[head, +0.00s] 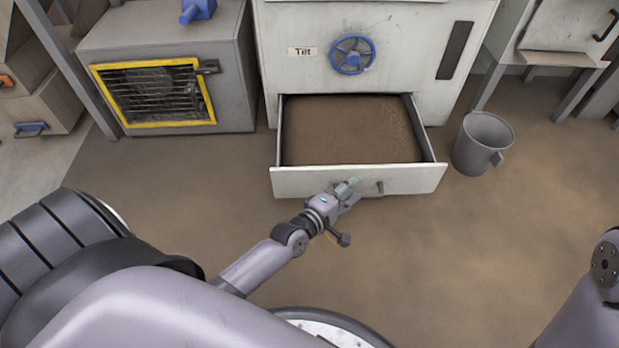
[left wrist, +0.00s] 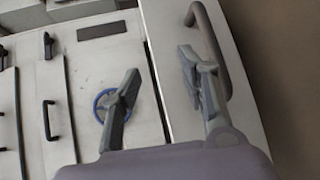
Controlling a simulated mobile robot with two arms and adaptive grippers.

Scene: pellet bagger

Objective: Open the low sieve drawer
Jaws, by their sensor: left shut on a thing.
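The low sieve drawer (head: 415,181) stands pulled out from the pale machine in the head view, its inside filled with brown material. Its grey bar handle (head: 380,187) is on the front face and also shows in the left wrist view (left wrist: 209,42). My left gripper (head: 348,190) is at the left part of this handle, shut on it. In the left wrist view its two fingers (left wrist: 160,85) stand apart, with the right fingertip beside the handle; the exact contact is hard to see. My right gripper is out of view.
A grey bucket (head: 480,145) stands on the floor just right of the drawer. A blue handwheel (head: 352,55) and a "Tilt" label are above it. A grey box with a yellow-framed grille (head: 158,93) stands left. Floor in front is clear.

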